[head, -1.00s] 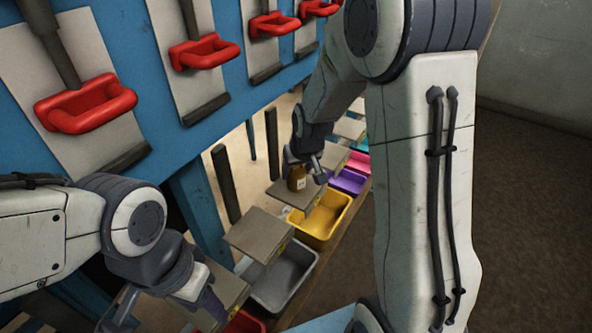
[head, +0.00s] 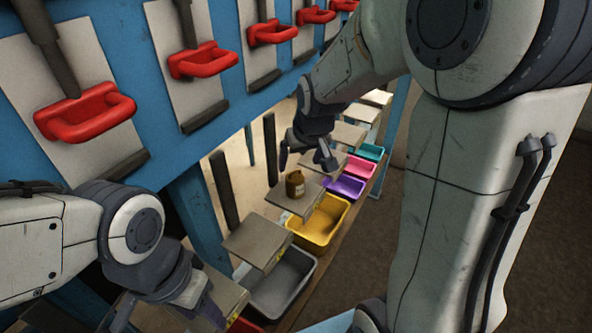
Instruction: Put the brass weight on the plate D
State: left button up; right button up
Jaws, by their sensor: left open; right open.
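The brass weight (head: 295,184) is a small golden-brown, bottle-like piece. It stands upright on a grey plate (head: 285,201) behind the yellow bin, in a row of similar plates. I cannot read a letter on this plate, so I cannot tell whether it is plate D. My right gripper (head: 304,165) is open and empty, just above and beyond the weight, apart from it. My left gripper (head: 168,318) is open at the lower left, far from the weight, over the near plates; its fingertips are partly cut off by the frame edge.
Below the plates stand a grey bin (head: 285,290), a yellow bin (head: 322,222), a purple bin (head: 345,187), a pink bin (head: 358,168) and a teal bin (head: 369,151). A blue frame (head: 205,215) with red handles (head: 203,62) rises at the left.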

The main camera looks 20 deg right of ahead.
jog(key=s+a+r+n+g+y, duration=0.1)
jog(key=s+a+n+g, duration=0.15)
jog(key=s+a, duration=0.8)
jog(key=s+a+f+n+g, duration=0.1)
jog(key=s+a+n, duration=0.1)
jog(key=s, duration=0.5)
jog(key=s+a+f+n+g, duration=0.1)
jog(key=s+a+n, duration=0.2)
jog(key=s, duration=0.5)
jog(key=shift+s+a, duration=0.15)
jog(key=shift+a, duration=0.05)
